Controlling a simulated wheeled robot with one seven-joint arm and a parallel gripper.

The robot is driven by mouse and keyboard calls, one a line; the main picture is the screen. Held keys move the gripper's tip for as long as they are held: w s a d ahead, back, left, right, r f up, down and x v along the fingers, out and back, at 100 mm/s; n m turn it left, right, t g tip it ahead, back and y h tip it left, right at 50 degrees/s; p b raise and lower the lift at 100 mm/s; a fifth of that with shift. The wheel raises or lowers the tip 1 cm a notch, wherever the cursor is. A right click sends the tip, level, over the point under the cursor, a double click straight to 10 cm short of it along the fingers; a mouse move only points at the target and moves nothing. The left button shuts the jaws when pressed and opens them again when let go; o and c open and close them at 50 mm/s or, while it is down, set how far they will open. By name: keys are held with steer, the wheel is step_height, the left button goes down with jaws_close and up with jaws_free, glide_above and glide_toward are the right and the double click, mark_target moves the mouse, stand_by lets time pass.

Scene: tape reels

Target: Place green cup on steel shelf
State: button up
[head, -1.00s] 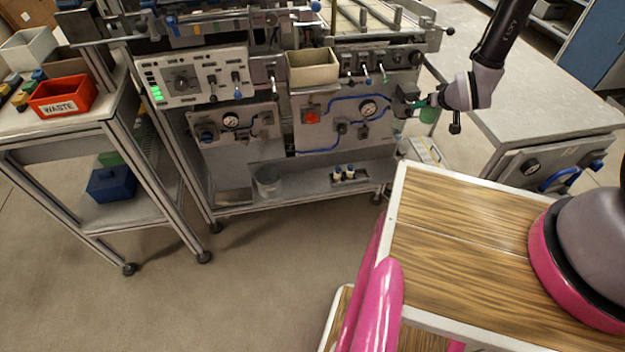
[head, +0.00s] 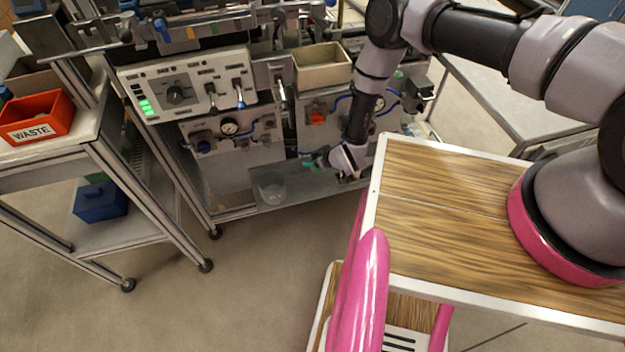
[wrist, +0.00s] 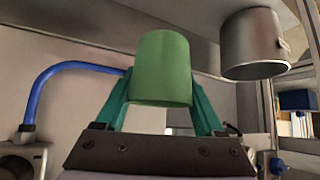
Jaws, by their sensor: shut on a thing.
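The green cup (wrist: 161,68) is between the two teal fingers of my gripper (wrist: 160,92) in the wrist view. The gripper is shut on it. In the head view my gripper (head: 312,161) is low at the front of the machine, over the steel shelf (head: 318,187). The cup is too small to make out clearly there. The wrist view is upside down, with the shelf surface (wrist: 120,22) along the top. The cup is close to the shelf; I cannot tell whether it touches.
A grey metal pot (head: 271,187) stands on the shelf left of my gripper; it also shows in the wrist view (wrist: 253,45). The machine's panel with a blue hose (wrist: 62,72) is behind. A side cart holds a red waste bin (head: 38,118).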

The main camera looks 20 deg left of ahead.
step_height(320, 180, down, 5)
steer(key=shift+s+a+r, duration=0.1)
steer(key=shift+r, duration=0.05)
steer(key=shift+f, duration=2.6)
steer(key=shift+f, duration=0.15)
steer(key=o, duration=1.3)
steer(key=v, duration=1.2)
